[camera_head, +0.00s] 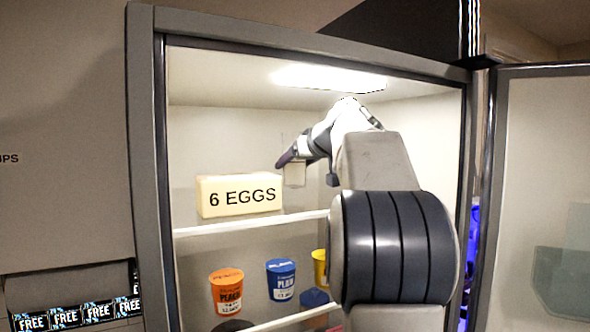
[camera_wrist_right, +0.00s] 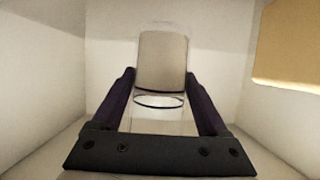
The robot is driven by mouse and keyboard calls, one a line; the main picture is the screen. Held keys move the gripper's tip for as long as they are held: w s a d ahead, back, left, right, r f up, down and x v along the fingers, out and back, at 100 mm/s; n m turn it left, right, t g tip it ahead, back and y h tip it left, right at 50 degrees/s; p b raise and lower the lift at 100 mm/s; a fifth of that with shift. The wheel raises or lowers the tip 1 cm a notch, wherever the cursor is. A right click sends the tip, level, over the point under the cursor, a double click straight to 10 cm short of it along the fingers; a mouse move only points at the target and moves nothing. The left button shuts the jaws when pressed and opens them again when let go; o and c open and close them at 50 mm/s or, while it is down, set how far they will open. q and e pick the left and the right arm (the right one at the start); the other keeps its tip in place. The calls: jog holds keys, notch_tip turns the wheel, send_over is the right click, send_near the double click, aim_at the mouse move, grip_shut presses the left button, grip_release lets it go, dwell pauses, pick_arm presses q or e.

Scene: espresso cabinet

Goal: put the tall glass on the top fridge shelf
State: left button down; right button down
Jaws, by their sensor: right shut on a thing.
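My right gripper (camera_head: 286,160) reaches into the open fridge, above the level of the top shelf (camera_head: 250,225). It is shut on the tall glass (camera_head: 295,173), which is faint and see-through in the head view, to the right of the egg box. In the right wrist view the clear glass (camera_wrist_right: 162,60) stands between the two dark fingers of the gripper (camera_wrist_right: 161,82). I cannot tell whether its base touches the shelf. My left gripper is in neither view.
A box marked "6 EGGS" (camera_head: 239,196) sits on the top shelf at the left; a tan block shows at the right of the wrist view (camera_wrist_right: 287,45). Orange (camera_head: 226,292), blue (camera_head: 281,280) and yellow (camera_head: 320,268) tubs stand below. The fridge door (camera_head: 540,170) is open at the right.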

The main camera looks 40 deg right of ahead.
jog(key=shift+f, duration=1)
jog(key=shift+f, duration=0.2)
grip_release()
